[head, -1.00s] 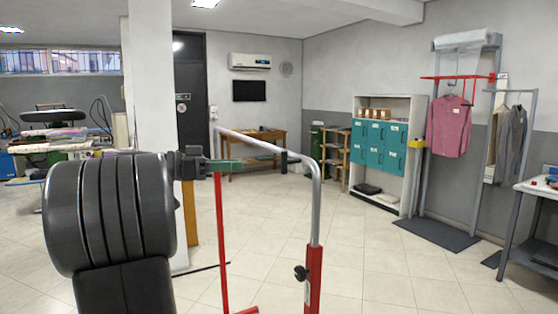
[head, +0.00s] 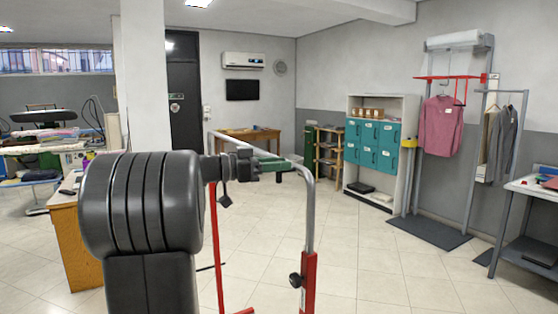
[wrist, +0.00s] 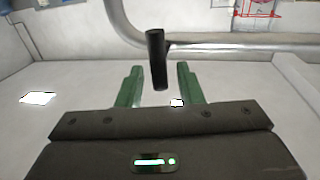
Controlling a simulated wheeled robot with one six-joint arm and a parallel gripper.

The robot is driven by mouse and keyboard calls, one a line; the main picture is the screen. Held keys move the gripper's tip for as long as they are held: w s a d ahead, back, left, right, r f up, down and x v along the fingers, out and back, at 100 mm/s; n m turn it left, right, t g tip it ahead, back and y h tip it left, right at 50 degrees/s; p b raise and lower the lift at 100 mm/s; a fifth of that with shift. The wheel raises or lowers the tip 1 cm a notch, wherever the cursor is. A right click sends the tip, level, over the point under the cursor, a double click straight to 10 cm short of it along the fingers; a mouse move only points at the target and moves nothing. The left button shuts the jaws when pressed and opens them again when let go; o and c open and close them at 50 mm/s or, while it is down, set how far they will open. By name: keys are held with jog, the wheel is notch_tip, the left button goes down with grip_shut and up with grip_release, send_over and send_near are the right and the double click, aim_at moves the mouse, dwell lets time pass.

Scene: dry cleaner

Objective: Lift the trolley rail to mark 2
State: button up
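The trolley rail (head: 309,215) is a bent grey tube on red posts (head: 308,285), with a black knob (head: 295,280) on the near post. The rail also crosses the top of the wrist view (wrist: 230,42). A black grip (wrist: 157,60) sticks out from it toward my gripper. My gripper (wrist: 159,86) has two green fingers, apart, one on each side of the grip's near end. Gaps show on both sides, so it holds nothing. In the head view my gripper (head: 278,164) is at the rail's top bar, partly covering it. No height marks can be read.
A wooden desk (head: 80,240) stands at the left behind my arm. A pillar (head: 143,80) rises behind it. A teal locker shelf (head: 352,138), a garment stand (head: 470,170) and a white table (head: 535,187) are on the right. The tiled floor between is clear.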

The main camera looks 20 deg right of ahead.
jog(key=shift+d, duration=0.35)
grip_shut()
notch_tip(320, 180, up, 12)
jog(key=p, duration=0.1)
jog(key=shift+r, duration=0.15)
grip_release()
jog(key=shift+a, duration=0.15)
